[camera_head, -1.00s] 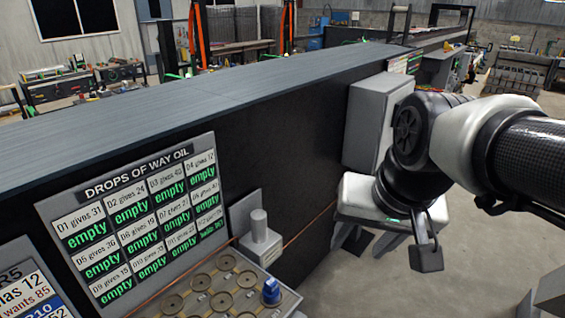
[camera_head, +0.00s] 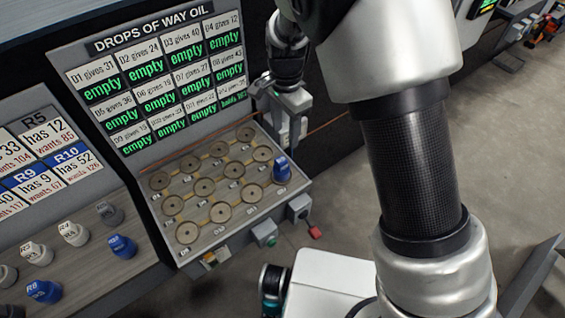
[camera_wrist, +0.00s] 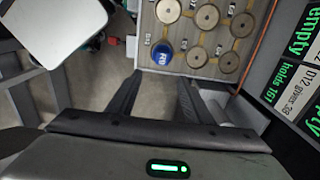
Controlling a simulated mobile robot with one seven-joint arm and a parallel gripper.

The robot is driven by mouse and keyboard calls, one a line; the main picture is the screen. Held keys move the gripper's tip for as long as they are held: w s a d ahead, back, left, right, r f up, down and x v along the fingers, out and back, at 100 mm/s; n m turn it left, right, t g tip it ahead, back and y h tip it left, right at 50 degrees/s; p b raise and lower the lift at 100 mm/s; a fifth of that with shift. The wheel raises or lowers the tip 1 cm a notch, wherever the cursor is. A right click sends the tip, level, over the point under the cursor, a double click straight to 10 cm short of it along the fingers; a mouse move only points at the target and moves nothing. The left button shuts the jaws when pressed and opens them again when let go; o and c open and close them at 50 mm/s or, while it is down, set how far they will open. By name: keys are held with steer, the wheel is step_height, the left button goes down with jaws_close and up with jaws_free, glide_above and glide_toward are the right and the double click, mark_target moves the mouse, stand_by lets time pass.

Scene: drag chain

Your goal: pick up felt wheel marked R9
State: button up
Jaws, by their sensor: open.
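A blue felt wheel (camera_head: 281,169) stands at the right end of the board of round seats (camera_head: 243,222), under the "DROPS OF WAY OIL" panel. In the wrist view the blue wheel (camera_wrist: 162,54) shows a light mark on top, too small to read surely as R9.
The oil panel (camera_head: 166,85) rises behind the board, mostly reading "empty". A left panel (camera_head: 40,170) lists R9 and R10. White and dark wheels (camera_head: 73,233) stand below it. Open floor lies right.

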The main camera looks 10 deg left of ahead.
mark_target(281, 160)
step_height(281, 160, down, 8)
steer(key=shift+f, duration=0.1)
steer(key=f, duration=0.2)
steer(key=a+f, duration=0.1)
steer(key=f, duration=0.1)
steer(key=shift+s+p, duration=0.25)
steer(key=shift+p, duration=0.05)
steer(key=shift+f, duration=0.55)
jaws_close()
